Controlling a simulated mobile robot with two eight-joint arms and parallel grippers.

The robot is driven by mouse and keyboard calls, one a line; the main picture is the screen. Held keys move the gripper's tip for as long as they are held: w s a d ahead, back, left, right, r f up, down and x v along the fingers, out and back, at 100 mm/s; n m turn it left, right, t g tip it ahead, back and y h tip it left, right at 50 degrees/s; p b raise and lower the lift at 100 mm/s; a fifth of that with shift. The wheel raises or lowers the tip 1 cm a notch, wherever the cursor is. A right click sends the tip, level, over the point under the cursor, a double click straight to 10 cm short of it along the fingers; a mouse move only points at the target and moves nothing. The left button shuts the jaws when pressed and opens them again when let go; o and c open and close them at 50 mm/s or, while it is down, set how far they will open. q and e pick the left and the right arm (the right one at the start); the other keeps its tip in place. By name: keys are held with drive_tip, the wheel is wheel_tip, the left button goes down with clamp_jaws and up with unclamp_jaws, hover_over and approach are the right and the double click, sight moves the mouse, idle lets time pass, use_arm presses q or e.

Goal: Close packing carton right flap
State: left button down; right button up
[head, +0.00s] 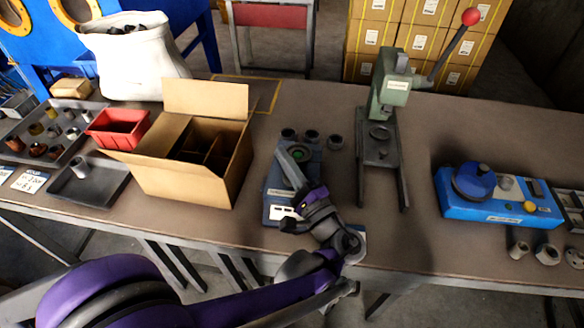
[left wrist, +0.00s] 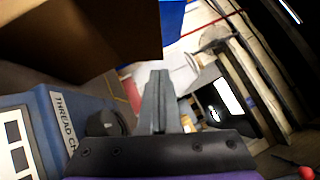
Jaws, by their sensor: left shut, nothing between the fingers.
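The packing carton (head: 180,184) stands open on the bench, left of centre in the head view. A tall flap (head: 206,98) stands up at its back, and another flap (head: 125,157) spreads outward at its left front. Its right side (head: 238,158) faces my left gripper; I cannot clearly tell the right flap from that wall. Dividers show inside. My left gripper (head: 288,158) is shut and empty, right of the carton and apart from it, above a blue device. In the left wrist view its fingers (left wrist: 158,100) are together, with a brown carton panel (left wrist: 100,38) at upper left. My right gripper is out of view.
The blue thread-check device (head: 275,210) is close beside the carton, with dark round parts behind it. A green press (head: 385,110) stands further right. A red bin (head: 117,142) and a dark tray (head: 72,188) crowd the carton's left. A white sack (head: 140,65) stands behind.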

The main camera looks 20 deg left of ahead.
use_arm(q)
drive_tip(key=w+a+r, duration=0.1)
drive_tip(key=a+r, duration=0.1)
drive_tip(key=a, duration=0.5)
drive_tip(key=shift+w+r, duration=0.35)
drive_tip(key=shift+w, duration=0.05)
